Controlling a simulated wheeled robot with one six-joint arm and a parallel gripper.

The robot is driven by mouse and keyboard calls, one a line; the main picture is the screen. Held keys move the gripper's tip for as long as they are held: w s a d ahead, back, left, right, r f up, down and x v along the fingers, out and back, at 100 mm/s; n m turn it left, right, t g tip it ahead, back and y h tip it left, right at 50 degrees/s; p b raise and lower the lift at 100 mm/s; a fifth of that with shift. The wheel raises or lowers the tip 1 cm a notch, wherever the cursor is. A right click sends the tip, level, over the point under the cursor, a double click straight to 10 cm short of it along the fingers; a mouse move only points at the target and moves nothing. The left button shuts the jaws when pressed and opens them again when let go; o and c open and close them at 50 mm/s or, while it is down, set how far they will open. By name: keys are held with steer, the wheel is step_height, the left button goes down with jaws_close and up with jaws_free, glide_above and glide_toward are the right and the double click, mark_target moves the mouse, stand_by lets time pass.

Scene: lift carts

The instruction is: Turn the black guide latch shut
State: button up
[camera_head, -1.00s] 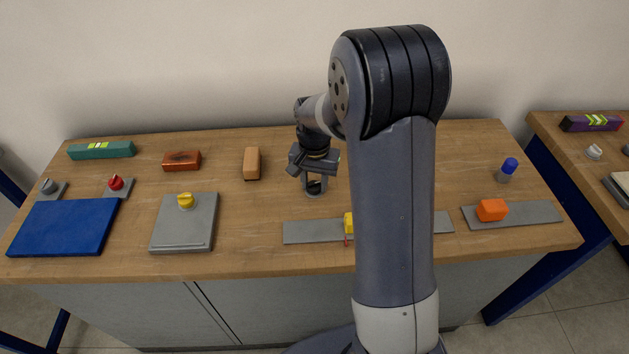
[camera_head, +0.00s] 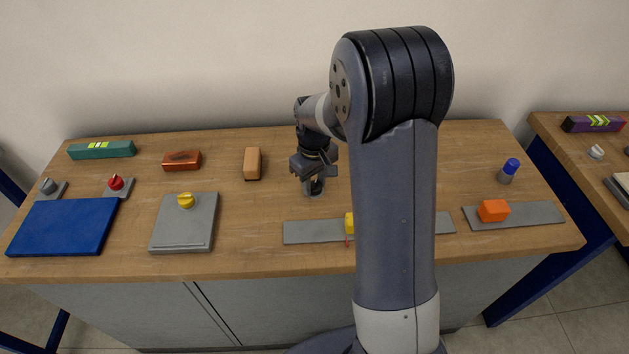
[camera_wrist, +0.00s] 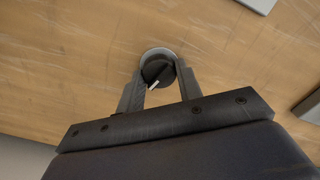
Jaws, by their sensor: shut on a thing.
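The black guide latch (camera_wrist: 157,69) is a dark round knob with a pale line across it, on a light grey round base. In the wrist view my gripper (camera_wrist: 159,78) has one finger on each side of the knob and is shut on it. The pale line lies slanted in that view. In the head view my gripper (camera_head: 314,187) points down at the latch, on its small grey plate (camera_head: 318,193) at the middle of the table. The fingers hide most of the latch there.
A grey rail with a yellow block (camera_head: 349,223) lies in front, partly behind my arm. A tan block (camera_head: 252,163) stands to the left. A grey panel with a yellow knob (camera_head: 186,200) and a blue panel (camera_head: 65,227) lie farther left. An orange block (camera_head: 493,210) is at right.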

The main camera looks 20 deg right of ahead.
mark_target(314, 183)
steer(key=shift+n, duration=1.9)
steer(key=o, duration=1)
step_height(314, 183, up, 11)
steer(key=shift+f, duration=0.1)
step_height(314, 183, down, 11)
steer(key=shift+r, duration=0.1)
steer(key=shift+r, duration=0.15)
